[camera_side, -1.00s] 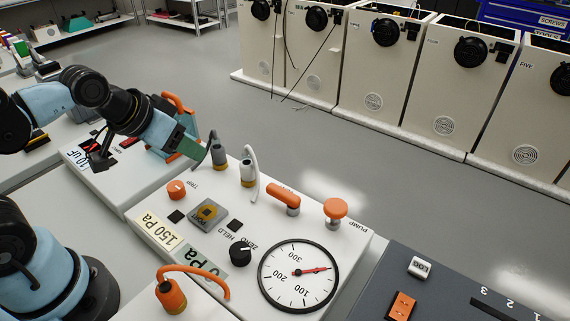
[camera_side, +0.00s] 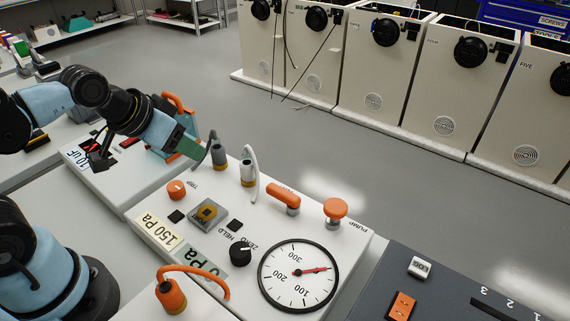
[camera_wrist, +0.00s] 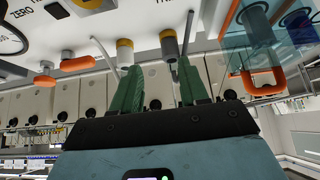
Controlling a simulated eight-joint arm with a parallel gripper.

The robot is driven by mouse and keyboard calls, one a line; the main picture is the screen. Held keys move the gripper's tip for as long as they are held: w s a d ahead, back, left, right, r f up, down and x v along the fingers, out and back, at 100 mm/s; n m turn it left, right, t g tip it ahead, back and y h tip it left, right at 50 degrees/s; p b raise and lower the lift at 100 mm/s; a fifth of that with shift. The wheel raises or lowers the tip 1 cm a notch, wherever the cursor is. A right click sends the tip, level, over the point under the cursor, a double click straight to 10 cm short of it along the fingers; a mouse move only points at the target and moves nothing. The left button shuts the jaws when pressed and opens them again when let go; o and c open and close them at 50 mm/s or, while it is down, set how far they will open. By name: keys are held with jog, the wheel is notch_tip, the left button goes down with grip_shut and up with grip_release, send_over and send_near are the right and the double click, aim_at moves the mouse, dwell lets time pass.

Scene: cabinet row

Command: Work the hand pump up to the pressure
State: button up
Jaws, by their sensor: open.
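The orange pump knob (camera_side: 336,208) stands upright on the white panel (camera_side: 345,240), beside the word PUMP. An orange lever (camera_side: 283,195) lies left of it. The round gauge (camera_side: 298,275) has a red needle pointing right and slightly up in the picture; its numbers appear upside down. My gripper (camera_side: 201,149) is open and empty at the panel's far left, near the grey fitting (camera_side: 219,152) and well away from the pump knob. In the wrist view, my gripper's green fingers (camera_wrist: 158,72) are apart, with the pump knob (camera_wrist: 45,79) off to the left.
A second fitting (camera_side: 248,172) with a pale hose stands close to my gripper. An orange TRIM knob (camera_side: 176,190), a black ZERO knob (camera_side: 241,252) and a 150 Pa card (camera_side: 159,230) are on the panel. An orange looped cable (camera_side: 192,270) lies in front.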

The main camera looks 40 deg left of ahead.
grip_shut()
dwell(1.5)
